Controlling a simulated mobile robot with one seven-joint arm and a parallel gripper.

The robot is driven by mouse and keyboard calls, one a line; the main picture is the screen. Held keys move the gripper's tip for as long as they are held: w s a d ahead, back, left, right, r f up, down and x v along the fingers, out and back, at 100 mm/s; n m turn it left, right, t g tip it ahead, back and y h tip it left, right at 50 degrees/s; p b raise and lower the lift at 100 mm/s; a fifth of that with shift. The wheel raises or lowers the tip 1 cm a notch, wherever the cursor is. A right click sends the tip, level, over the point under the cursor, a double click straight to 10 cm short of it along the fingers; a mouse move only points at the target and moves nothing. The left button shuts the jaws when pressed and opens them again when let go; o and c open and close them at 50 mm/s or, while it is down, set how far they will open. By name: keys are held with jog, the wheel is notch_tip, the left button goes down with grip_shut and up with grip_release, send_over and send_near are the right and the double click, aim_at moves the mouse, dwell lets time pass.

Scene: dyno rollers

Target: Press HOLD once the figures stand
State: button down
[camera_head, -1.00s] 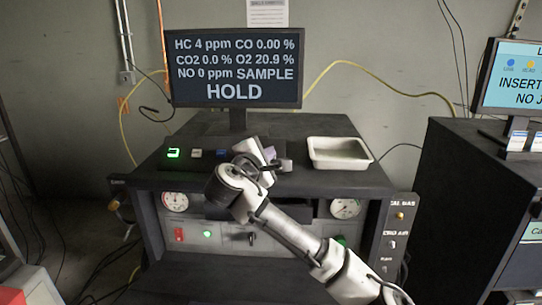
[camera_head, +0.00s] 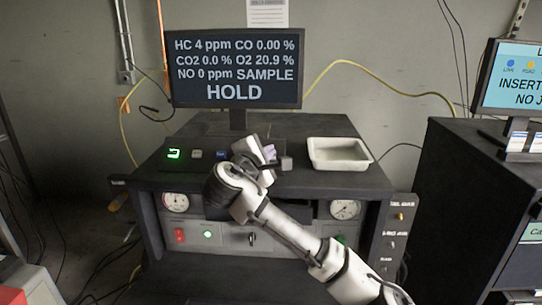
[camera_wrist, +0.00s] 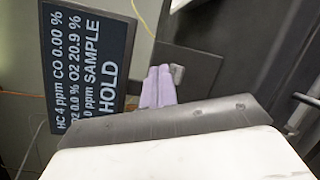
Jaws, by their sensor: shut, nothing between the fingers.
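The monitor (camera_head: 236,60) shows HC 4 ppm, CO 0.00 %, CO2 0.0 %, O2 20.9 %, NO 0 ppm, SAMPLE and a large HOLD. It also shows, turned sideways, in the wrist view (camera_wrist: 90,65). On the bench below are a green-lit button (camera_head: 173,154), a grey button (camera_head: 196,154) and a blue button (camera_head: 221,153); I cannot read their labels. My gripper (camera_head: 270,154) is to the right of the blue button, over the bench top. Its pale purple fingers (camera_wrist: 158,88) are shut and empty. My wrist hides part of the bench behind it.
A white tray (camera_head: 339,154) stands on the bench right of my gripper. Gauges (camera_head: 176,202) and knobs fill the bench front. A dark cabinet (camera_head: 470,215) with another screen (camera_head: 511,80) stands at the right. Cables hang along the wall.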

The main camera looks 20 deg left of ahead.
jog(key=s+r+p, duration=0.1)
jog(key=r, duration=0.1)
jog(key=s+d+r+p, duration=0.1)
jog(key=s, duration=0.1)
jog(key=shift+r, duration=0.4)
dwell(0.6)
